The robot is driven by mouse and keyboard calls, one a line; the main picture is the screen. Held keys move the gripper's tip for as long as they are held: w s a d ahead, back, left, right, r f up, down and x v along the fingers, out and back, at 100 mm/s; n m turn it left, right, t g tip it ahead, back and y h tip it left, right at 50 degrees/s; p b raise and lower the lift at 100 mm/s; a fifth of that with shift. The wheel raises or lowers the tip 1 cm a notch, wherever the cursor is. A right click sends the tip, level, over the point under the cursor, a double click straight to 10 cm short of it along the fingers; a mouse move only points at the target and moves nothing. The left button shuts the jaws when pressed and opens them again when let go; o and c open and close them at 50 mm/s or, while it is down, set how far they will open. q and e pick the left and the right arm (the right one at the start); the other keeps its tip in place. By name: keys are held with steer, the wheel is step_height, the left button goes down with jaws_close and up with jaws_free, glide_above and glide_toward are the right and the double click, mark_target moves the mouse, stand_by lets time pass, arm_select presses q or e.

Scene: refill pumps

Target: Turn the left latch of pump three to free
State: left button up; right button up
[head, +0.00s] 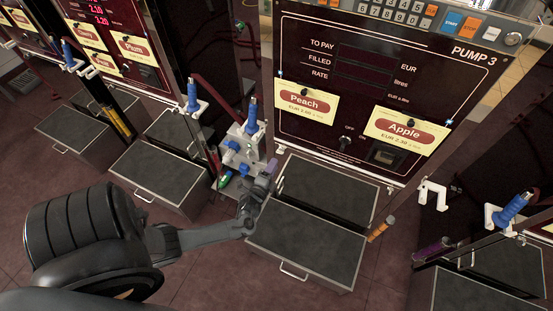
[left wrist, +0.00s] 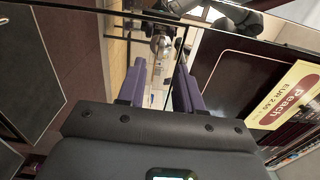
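Pump three (head: 370,70) stands at centre right in the head view, with a dark red panel and Peach and Apple labels. At its left side is a white block (head: 243,150) with blue knobs and an upright blue handle (head: 251,117). I cannot tell which of these parts is the latch. My left gripper (head: 271,167) is low in front of the pump's left side, just right of the white block. The left wrist view shows its purple fingers (left wrist: 158,88) apart with nothing between them. The Peach label (left wrist: 290,96) is to their right. My right gripper is out of view.
A dark grey step box (head: 305,245) stands on the floor below pump three. An empty white bracket (head: 432,194) is at the pump's right side. Another blue handle (head: 512,208) stands further right. More pumps (head: 105,40) stand at the left.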

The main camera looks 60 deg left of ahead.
arm_select(q)
steer(key=shift+p+v, duration=0.35)
steer(key=shift+v, duration=2.4)
